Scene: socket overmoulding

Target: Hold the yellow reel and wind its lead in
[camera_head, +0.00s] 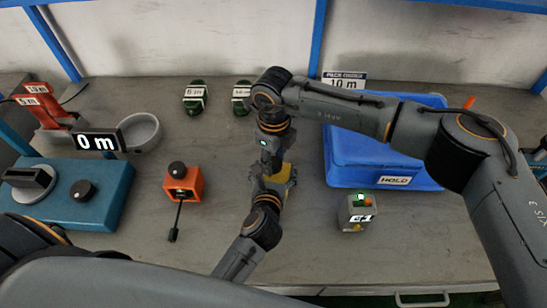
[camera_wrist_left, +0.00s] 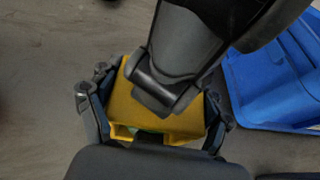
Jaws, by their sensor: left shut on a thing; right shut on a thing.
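The yellow reel (camera_head: 287,171) is near the middle of the bench, mostly covered by my two grippers. My left gripper (camera_head: 270,184) reaches it from the front. In the left wrist view its two fingers press on opposite sides of the yellow body (camera_wrist_left: 183,125), so it is shut on the reel. My right gripper (camera_head: 271,152) comes down from above and is shut at the top of the reel. What its fingertips grip is hidden behind its dark body (camera_wrist_left: 185,45). I cannot see the yellow reel's lead.
An orange reel (camera_head: 183,186) with a black knob and short lead stands to the left. A blue HOLD bin (camera_head: 375,172) and a small button box (camera_head: 356,213) are at right. A blue-green machine (camera_head: 100,190) with a "0 m" display (camera_head: 97,142) is at left. Green coils (camera_head: 195,97) lie behind.

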